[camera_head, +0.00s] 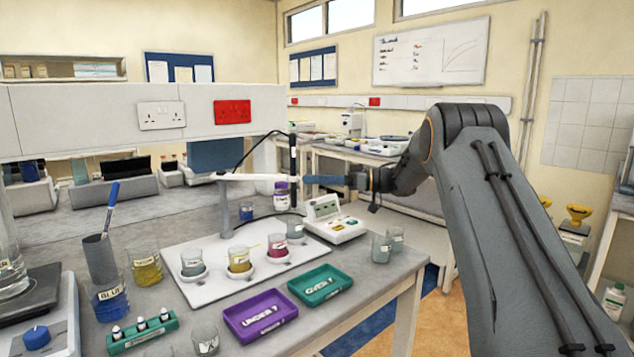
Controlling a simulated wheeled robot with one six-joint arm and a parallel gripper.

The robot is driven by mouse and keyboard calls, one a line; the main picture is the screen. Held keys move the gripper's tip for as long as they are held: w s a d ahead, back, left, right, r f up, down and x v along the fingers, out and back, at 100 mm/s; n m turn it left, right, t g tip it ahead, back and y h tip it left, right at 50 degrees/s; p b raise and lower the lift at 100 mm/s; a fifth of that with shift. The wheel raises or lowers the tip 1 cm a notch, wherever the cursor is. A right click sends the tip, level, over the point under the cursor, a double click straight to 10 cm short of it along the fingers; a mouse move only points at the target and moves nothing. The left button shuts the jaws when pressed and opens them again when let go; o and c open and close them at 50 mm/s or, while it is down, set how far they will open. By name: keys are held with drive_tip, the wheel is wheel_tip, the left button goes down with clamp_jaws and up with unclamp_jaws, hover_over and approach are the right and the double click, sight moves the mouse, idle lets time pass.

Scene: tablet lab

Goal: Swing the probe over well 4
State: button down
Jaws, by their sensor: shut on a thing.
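A black upright probe (293,168) hangs at the end of a pale swing arm (255,177), which turns on a grey post (225,208) on a white board (190,292). A blue handle (325,181) sticks out to the right of the probe. My gripper (350,181) is shut on the handle's right end. Several beakers stand in wells on the board: a grey one (192,264), a yellow-orange one (239,262), a pink one (277,247) and a grey-green one (295,229) farthest right. The probe appears in line with this last beaker. Well numbers are not readable.
A meter (333,222) stands right of the wells, with two glass beakers (381,248) near it. A purple tray (260,316) and a green tray (320,285) lie in front. A black cable loops from the probe. A beaker of blue liquid (110,305) stands left.

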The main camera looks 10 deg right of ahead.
drive_tip(key=shift+a+r, duration=0.2)
drive_tip(key=shift+a, duration=0.05)
drive_tip(key=c, duration=2.2)
unclamp_jaws()
drive_tip(key=o, duration=0.5)
drive_tip(key=shift+a, duration=0.2)
drive_tip(key=shift+c, duration=0.2)
drive_tip(key=shift+s+d+f, duration=0.1)
drive_tip(key=shift+d, duration=0.6)
drive_tip(key=b+v, duration=0.1)
drive_tip(key=v, duration=0.6)
